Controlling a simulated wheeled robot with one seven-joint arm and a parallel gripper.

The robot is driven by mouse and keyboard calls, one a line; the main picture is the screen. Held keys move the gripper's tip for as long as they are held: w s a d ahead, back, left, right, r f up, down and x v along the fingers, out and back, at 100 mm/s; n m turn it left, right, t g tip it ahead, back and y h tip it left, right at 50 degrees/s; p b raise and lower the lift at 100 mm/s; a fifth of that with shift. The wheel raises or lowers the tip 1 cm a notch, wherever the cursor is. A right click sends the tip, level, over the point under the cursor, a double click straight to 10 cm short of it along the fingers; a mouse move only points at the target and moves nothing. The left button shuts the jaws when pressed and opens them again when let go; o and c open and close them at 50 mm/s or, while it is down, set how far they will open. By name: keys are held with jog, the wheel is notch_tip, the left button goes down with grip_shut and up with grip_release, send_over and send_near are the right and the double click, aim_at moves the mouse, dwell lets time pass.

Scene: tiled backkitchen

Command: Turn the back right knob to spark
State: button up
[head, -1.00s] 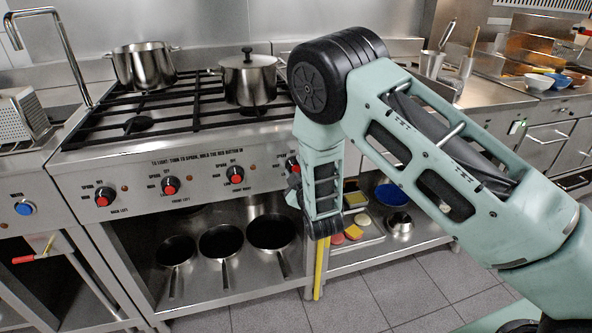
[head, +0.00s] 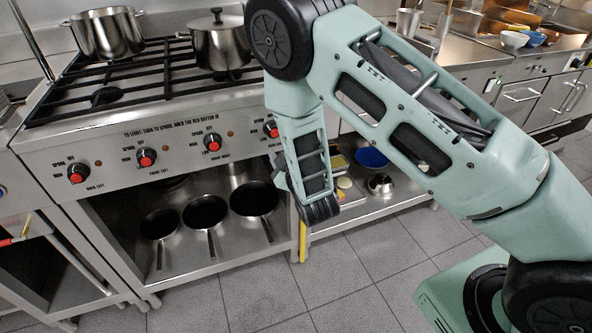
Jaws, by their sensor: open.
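The stove's front panel (head: 180,150) carries a row of black knobs with red centres. The rightmost knob (head: 271,128), at the place of the back right one, is partly beside my arm, and its label is hidden. The front right knob (head: 212,142), front left knob (head: 147,157) and back left knob (head: 78,173) are in plain view. My gripper (head: 280,174) shows only as a small grey part at the left of my wrist, below the rightmost knob and apart from it. It is open; its fingertips are mostly hidden, and nothing is seen in it.
An open pot (head: 105,36) and a lidded pot (head: 217,45) stand on the burner grates. Several pans (head: 205,212) lie on the shelf below. A blue bowl (head: 371,157) sits on the lower shelf at right. The tiled floor (head: 345,268) in front is clear.

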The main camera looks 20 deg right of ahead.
jog(key=s, duration=1)
jog(key=shift+s+b, duration=0.25)
jog(key=shift+b, duration=0.15)
jog(key=s+a+r+m+g+y+p, duration=0.4)
jog(key=s+a+r+g+p, duration=0.45)
jog(key=a+r+g, duration=0.3)
jog(key=s+d+r+g+h+p, duration=0.1)
jog(key=s+d+r+g, duration=0.1)
jog(key=s+r, duration=0.3)
jog(key=s+d+r+n+g+h+p, duration=0.1)
jog(key=s+d+r+g+h+p, duration=0.1)
jog(key=s+r, duration=0.4)
jog(key=s+d+g, duration=0.1)
jog(key=s+g, duration=0.1)
jog(key=s, duration=0.3)
jog(key=shift+s+d+r, duration=0.25)
jog(key=shift+s, duration=0.15)
jog(key=shift+g, duration=0.25)
